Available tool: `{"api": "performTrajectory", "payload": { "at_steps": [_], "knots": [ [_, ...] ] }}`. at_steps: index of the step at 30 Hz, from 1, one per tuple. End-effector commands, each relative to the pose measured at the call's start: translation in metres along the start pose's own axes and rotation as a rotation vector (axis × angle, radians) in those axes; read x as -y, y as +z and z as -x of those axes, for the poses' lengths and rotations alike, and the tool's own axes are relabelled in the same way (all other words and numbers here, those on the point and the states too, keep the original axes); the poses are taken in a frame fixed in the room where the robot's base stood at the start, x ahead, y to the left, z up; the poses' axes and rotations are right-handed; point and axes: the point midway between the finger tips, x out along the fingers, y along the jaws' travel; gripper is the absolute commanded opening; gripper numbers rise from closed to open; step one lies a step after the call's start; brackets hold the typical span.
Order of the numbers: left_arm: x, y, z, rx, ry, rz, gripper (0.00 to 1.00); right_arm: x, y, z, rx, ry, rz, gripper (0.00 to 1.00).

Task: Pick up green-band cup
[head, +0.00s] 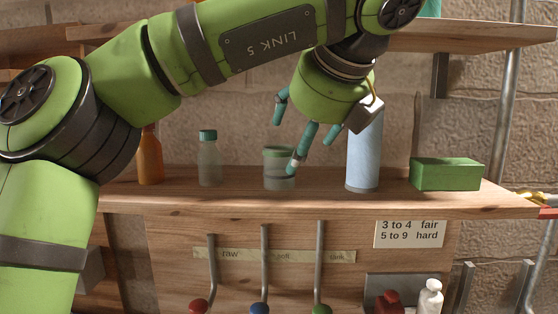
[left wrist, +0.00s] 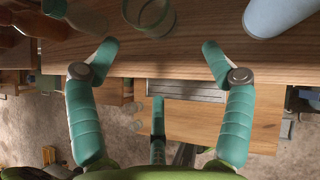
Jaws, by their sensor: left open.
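The green-band cup (head: 279,180) is a clear cup with a green band near its rim, standing upright on the wooden shelf. It also shows at the top of the left wrist view (left wrist: 150,14), cut by the picture's edge. My left gripper (head: 300,138) is open and empty, its fingers pointing down. In the head view one fingertip overlaps the cup's right side. In the left wrist view the cup lies beyond the gap between the spread fingertips (left wrist: 158,52), apart from them.
On the same shelf (head: 230,202), an amber bottle (head: 150,160) and a clear green-capped jar (head: 209,162) stand left of the cup. A pale blue cylinder (head: 363,158) and a green box (head: 446,174) stand right. An upper shelf (head: 470,36) hangs above; levers (head: 265,270) stand below.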

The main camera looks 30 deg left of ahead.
Motion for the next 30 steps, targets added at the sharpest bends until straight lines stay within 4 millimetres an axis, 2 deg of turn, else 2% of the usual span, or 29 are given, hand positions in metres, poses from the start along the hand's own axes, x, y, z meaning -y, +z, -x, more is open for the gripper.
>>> {"api": "performTrajectory", "payload": {
  "at_steps": [3,12,21,30],
  "knots": [
    [0.0,0.016,-0.013,-0.004,0.001,0.001,0.81,-0.002,-0.003,0.01,-0.003,0.002,0.0,0.46],
    [-0.001,0.032,-0.031,-0.004,0.002,0.001,0.81,0.006,-0.021,0.019,-0.033,-0.008,-0.004,0.46],
    [-0.001,0.032,-0.075,0.0,0.002,0.002,0.81,0.01,-0.021,0.034,-0.032,-0.014,-0.002,0.46],
    [0.0,0.03,-0.08,0.001,0.0,0.002,0.81,0.009,-0.019,0.033,-0.028,-0.013,-0.001,0.46]
  ]
}}
